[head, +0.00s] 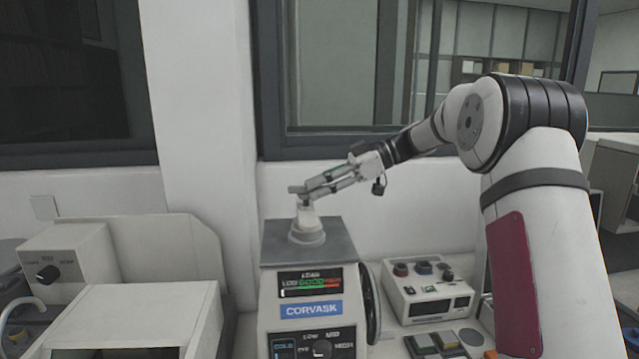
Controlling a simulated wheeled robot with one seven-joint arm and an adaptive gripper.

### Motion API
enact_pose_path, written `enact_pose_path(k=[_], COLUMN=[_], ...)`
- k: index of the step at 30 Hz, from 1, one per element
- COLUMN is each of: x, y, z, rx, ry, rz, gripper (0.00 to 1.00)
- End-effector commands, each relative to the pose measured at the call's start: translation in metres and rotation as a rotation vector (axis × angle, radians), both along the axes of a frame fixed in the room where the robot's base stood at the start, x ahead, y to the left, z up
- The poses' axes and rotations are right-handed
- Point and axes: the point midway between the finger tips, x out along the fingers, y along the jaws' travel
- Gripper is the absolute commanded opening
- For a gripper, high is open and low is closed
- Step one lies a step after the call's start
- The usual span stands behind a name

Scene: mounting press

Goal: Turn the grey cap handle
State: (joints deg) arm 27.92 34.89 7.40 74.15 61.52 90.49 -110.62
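The mounting press, a pale machine (262,312) with a blue CORVASK label, stands at the bottom middle of the head view. On its dark grey top sits a round, stepped grey cap (307,237) with a narrower upright neck. My gripper (306,191) reaches in from the right and is at the top of this neck, overlapping the cap handle in the picture. A small grey end piece shows at the fingertips; I cannot tell whether it is handle or finger. The fingers are seen from the side, so their gap and any grip are hidden.
A control box (428,292) with knobs stands right of the press, with several coloured pads in front of it. A beige machine (150,310) and a box with a black knob (75,262) stand on the left. The wall and window are behind.

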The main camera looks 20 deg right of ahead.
Motion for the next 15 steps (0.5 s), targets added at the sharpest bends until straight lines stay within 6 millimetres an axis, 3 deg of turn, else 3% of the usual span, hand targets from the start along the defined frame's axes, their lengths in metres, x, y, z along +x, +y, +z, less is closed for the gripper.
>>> enact_pose_path(k=[2,5,6,15], x=[0.0,0.0001,0.0003,0.0019], y=[-0.0001,-0.0003,-0.0003,-0.0001], z=[-0.0001,-0.0001,0.0,0.0004], rx=[0.0,0.0,0.0,0.0], ry=[0.0,0.0,0.0,-0.005], rz=[0.0,0.0,-0.001,-0.006], gripper=[0.25,0.03,0.0,0.0])
